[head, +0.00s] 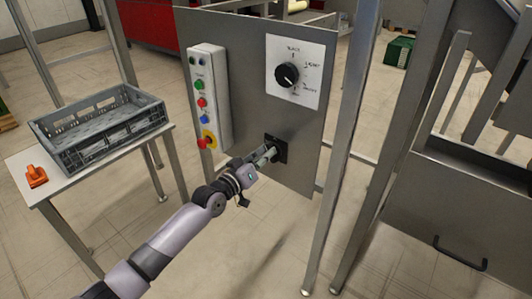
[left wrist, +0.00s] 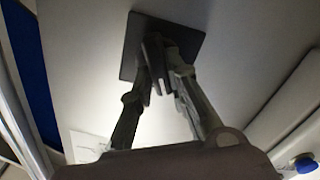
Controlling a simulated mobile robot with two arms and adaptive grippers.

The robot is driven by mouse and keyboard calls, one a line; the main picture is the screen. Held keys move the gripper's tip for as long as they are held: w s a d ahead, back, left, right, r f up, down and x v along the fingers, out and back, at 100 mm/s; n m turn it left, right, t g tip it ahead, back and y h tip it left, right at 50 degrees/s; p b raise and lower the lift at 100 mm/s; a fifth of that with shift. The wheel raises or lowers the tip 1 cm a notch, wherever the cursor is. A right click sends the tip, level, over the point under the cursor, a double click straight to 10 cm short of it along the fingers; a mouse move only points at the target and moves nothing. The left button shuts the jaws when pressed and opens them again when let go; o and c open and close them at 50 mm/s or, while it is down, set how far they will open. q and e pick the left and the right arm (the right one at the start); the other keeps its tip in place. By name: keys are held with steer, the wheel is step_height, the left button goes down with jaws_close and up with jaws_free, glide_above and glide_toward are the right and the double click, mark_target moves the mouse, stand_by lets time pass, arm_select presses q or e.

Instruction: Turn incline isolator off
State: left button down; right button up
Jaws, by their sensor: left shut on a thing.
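The incline isolator (head: 281,146) is a small black square switch on the lower part of the grey metal panel. Its dark square plate (left wrist: 186,35) also shows in the left wrist view. My left gripper (head: 268,154) reaches it from the lower left and is shut on its handle. In the left wrist view the fingers (left wrist: 158,68) meet in front of the plate and hide most of the handle. I cannot tell the handle's angle. My right gripper is in neither view.
Above the isolator is a white plate with a black rotary knob (head: 288,75). A grey control box (head: 208,95) with several coloured buttons stands to the left. A grey crate (head: 100,128) and an orange object (head: 37,176) rest on a table. A metal post (head: 345,150) stands close on the right.

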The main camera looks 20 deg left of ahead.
arm_select(q)
steer(key=shift+a+f+n, duration=0.1)
steer(key=shift+f+n, duration=0.1)
steer(key=shift+n, duration=2.8)
steer(key=shift+a+f+n, duration=0.1)
steer(key=shift+f+n, duration=0.05)
steer(key=shift+n, duration=2.85)
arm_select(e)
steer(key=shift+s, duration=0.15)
arm_select(q)
steer(key=c, duration=1.5)
jaws_free()
steer(key=shift+c, duration=0.2)
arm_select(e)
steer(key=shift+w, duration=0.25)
